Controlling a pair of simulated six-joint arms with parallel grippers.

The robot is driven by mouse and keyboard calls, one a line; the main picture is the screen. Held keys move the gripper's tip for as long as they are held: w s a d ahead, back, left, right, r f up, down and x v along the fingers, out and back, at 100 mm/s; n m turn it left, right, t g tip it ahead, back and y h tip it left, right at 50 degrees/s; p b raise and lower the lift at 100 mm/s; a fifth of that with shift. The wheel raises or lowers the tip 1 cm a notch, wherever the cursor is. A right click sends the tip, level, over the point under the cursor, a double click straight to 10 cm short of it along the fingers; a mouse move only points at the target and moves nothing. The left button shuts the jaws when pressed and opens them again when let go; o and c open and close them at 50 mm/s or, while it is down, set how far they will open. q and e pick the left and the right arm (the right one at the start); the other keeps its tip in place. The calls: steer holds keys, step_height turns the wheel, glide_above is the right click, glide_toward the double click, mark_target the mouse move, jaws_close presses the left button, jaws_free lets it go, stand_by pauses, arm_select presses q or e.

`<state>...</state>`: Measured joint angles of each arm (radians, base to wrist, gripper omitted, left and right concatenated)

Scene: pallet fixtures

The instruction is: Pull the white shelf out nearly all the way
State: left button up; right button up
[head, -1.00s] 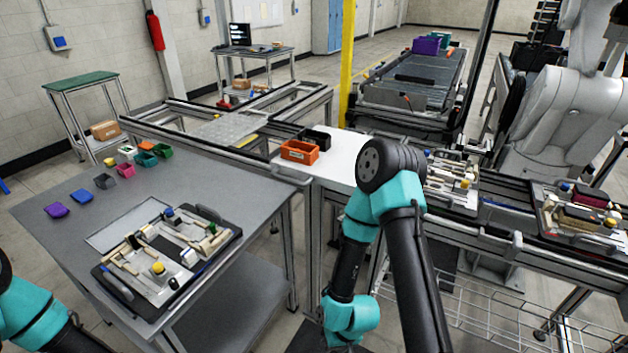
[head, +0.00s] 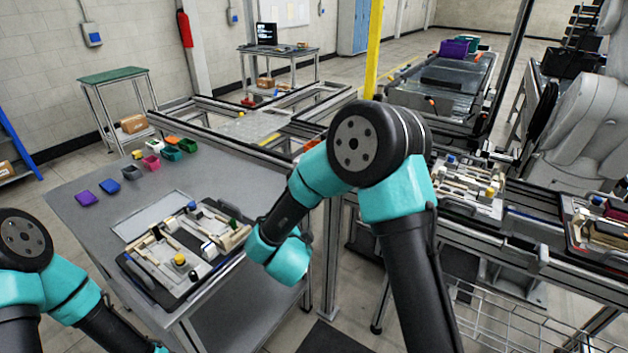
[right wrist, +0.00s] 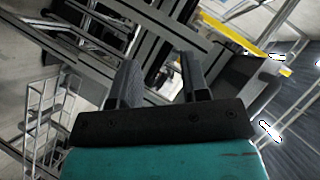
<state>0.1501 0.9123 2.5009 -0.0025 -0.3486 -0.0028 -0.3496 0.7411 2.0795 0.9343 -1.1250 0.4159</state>
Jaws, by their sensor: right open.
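I cannot make out the white shelf in the head view now. My right arm covers the place by the frame where it showed earlier. Only a sliver of the orange bin (head: 311,145) that stood on it shows beside my arm. My right gripper (right wrist: 157,70) is open in the right wrist view, with nothing between its fingers. Dark metal frame rails (right wrist: 150,30) lie beyond the fingertips. The right gripper cannot be seen in the head view. My left arm shows at the lower left, but its gripper is out of view.
A grey table (head: 75,215) at the left holds a fixture pallet (head: 140,276) and several small coloured bins. A rail line with more pallets (head: 462,200) runs at the right, above a wire basket (head: 510,330). A yellow post (head: 373,50) stands behind my right arm.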

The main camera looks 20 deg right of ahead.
steer(key=s+a+r+m+g+h, duration=0.1)
steer(key=s+a+r+m+h, duration=0.2)
steer(key=r+m, duration=0.3)
steer(key=s+a+r+m+g+h, duration=0.1)
steer(key=a+r+m+h, duration=0.3)
steer(key=r, duration=0.7)
steer(key=shift+s+a+r+m+g, duration=0.3)
steer(key=shift+s+a+r+m, duration=0.15)
steer(key=shift+s+m, duration=0.55)
steer(key=shift+w+d+f, duration=0.1)
steer(key=shift+w, duration=0.1)
steer(key=x, duration=1.7)
steer(key=shift+w, duration=0.1)
steer(key=shift+c, duration=0.3)
jaws_close()
